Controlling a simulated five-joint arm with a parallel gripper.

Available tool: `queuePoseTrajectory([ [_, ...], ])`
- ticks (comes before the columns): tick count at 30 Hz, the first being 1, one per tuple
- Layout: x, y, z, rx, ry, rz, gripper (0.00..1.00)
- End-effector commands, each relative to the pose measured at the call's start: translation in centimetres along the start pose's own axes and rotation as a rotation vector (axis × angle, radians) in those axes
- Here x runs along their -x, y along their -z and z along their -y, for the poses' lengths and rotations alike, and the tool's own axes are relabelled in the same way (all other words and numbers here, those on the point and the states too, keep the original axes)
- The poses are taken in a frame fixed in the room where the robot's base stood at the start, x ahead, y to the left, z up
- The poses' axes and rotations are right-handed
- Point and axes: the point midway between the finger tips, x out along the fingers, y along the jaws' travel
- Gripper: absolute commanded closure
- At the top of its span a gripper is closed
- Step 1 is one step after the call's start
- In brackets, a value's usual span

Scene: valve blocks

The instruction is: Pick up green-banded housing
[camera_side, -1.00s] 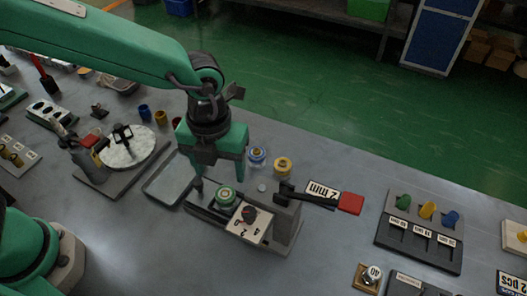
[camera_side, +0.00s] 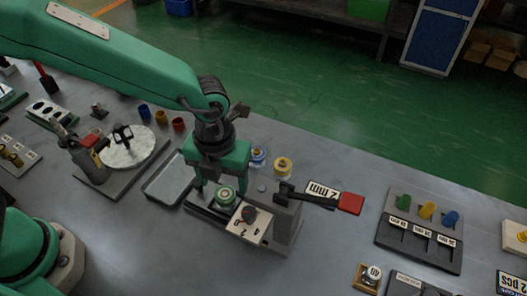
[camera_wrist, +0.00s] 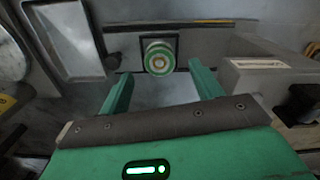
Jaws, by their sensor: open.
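The green-banded housing (camera_side: 225,195) is a small round piece with a green band and a pale top. It sits in the dark fixture at the left end of a grey block. In the wrist view the housing (camera_wrist: 159,58) stands upright on a dark square seat, just beyond the fingertips and between their lines. My gripper (camera_side: 221,187) is open and low over the fixture, with a finger on either side of the housing. In the wrist view my gripper (camera_wrist: 158,74) is open, with nothing between its fingers.
The grey fixture block (camera_side: 284,222) with a black lever (camera_side: 308,197) stands close on the right. A numbered card (camera_side: 248,224) with a dark knob is in front. An empty grey tray (camera_side: 168,181) lies to the left. Blue-banded (camera_side: 258,156) and yellow-banded (camera_side: 283,167) pieces stand behind.

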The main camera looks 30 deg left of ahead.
Motion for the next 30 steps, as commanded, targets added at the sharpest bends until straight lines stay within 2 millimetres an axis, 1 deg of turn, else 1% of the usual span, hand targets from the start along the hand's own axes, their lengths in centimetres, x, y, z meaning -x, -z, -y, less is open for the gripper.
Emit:
queuePoseTrajectory([
  [6,-2.6,0.0,-0.1,0.000,-0.004,-0.003,0.35],
  [12,-4.2,0.0,-0.1,0.000,-0.001,-0.001,0.35],
  [28,-4.3,0.0,-0.1,0.000,0.000,0.000,0.35],
  [29,-4.3,0.0,-0.1,0.000,0.000,0.000,0.39],
  [30,-4.3,0.0,-0.1,0.000,0.000,0.000,0.47],
])
